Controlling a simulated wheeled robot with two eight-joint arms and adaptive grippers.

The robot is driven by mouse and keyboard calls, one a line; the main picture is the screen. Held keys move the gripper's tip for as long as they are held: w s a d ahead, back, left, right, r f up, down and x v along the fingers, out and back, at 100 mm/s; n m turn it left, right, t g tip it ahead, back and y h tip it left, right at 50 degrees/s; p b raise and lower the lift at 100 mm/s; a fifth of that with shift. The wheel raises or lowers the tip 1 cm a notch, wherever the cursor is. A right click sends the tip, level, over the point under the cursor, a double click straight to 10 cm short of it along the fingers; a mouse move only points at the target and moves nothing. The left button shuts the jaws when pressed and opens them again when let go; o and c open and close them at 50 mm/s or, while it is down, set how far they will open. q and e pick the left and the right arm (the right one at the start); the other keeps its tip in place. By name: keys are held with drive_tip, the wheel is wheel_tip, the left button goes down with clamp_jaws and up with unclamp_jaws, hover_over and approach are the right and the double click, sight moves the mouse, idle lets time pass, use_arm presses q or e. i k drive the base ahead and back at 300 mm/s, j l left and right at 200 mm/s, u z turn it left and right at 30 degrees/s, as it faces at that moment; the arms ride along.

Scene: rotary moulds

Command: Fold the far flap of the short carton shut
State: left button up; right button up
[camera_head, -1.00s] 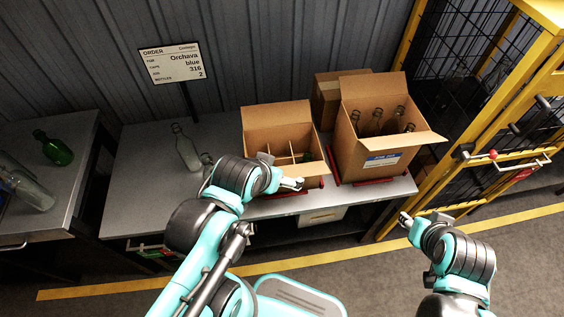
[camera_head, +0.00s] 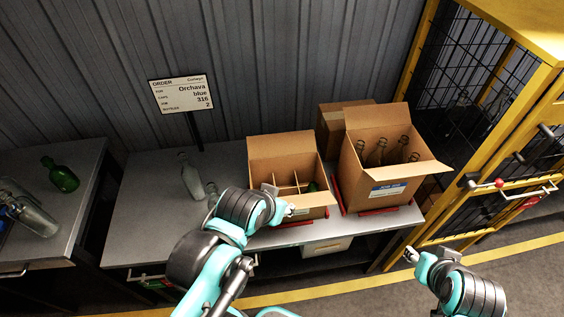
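A taller open carton (camera_head: 374,189) with several bottles stands to the right, a closed box (camera_head: 333,132) behind it. Clear bottles (camera_head: 190,178) and an order sign (camera_head: 181,94) are to the left. A yellow-framed cage (camera_head: 433,182) bounds the right side.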

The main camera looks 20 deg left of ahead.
sight(273, 146)
drive_tip(key=k+j+z, duration=0.2)
drive_tip(key=j, duration=0.3)
drive_tip(key=k+j+z, duration=0.2)
drive_tip(key=j, duration=0.3)
drive_tip(key=k+j+z, duration=0.15)
drive_tip(key=k+j, duration=0.3)
drive_tip(key=i+l, duration=0.4)
drive_tip(key=l, duration=0.1)
